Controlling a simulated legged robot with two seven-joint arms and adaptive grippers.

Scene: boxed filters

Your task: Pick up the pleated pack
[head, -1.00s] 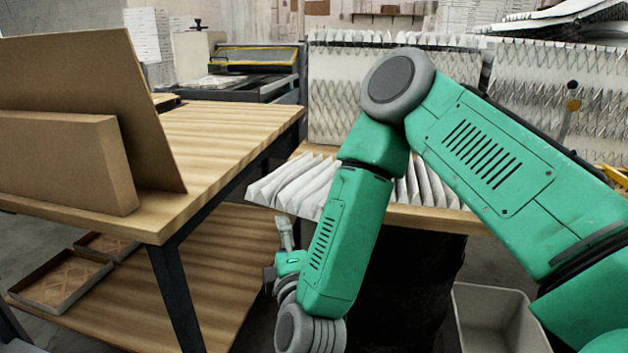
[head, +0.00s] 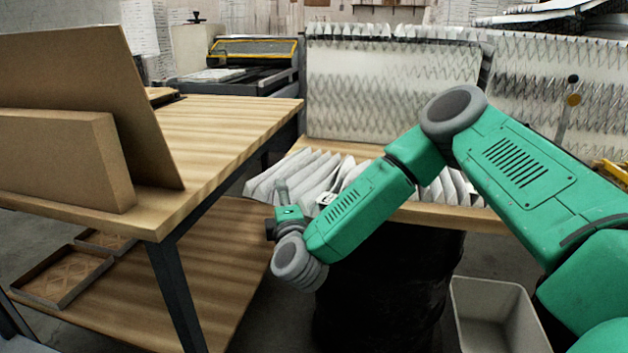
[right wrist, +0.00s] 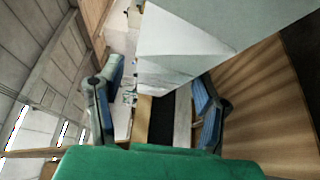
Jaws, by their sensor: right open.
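The pleated pack (head: 302,176) is a white, zigzag-folded piece lying on a wooden bench in the middle of the head view. My right forearm hides part of it. My right gripper (head: 282,188) is in front of the pack's left part. In the right wrist view, its two blue-padded fingers (right wrist: 158,95) are spread apart with nothing gripped. A large pale folded surface (right wrist: 195,48), seemingly the pack, fills the top and reaches toward the gap between the fingers. I cannot tell whether they touch. My left gripper is not in view.
A wooden table (head: 215,130) stands left with a brown box (head: 60,160) and leaning board (head: 85,85). Tall pleated panels (head: 390,80) stand behind the pack. A dark bin (head: 385,290) and grey tub (head: 495,310) are below. Trays (head: 62,278) lie on the lower shelf.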

